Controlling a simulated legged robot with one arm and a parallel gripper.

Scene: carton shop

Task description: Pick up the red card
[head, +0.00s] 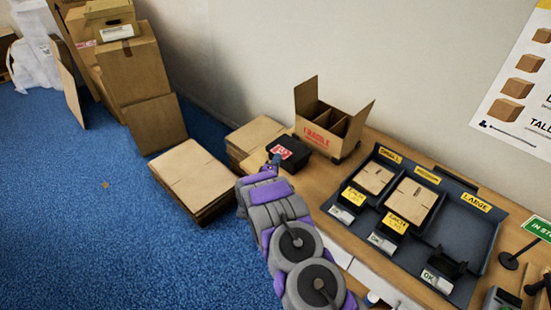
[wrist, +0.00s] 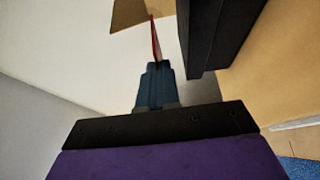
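The red card (head: 281,152), with white marks, shows against a black box (head: 297,160) near the table's left end. In the wrist view the card (wrist: 156,42) is a thin red edge standing up from my fingertips. My gripper (head: 275,160) is at the card's lower left in the head view. In the wrist view its blue fingers (wrist: 156,78) are together on the card's near end. The black box (wrist: 212,35) is just right of the card there, with a narrow gap between them. The card's lower part is hidden by the fingers.
An open carton marked fragile (head: 323,130) stands behind the black box. A dark tray (head: 455,236) with cardboard pieces and yellow labels lies to the right. Flat cardboard stacks (head: 195,178) stand left of the table. The blue floor (head: 95,225) at left is mostly clear.

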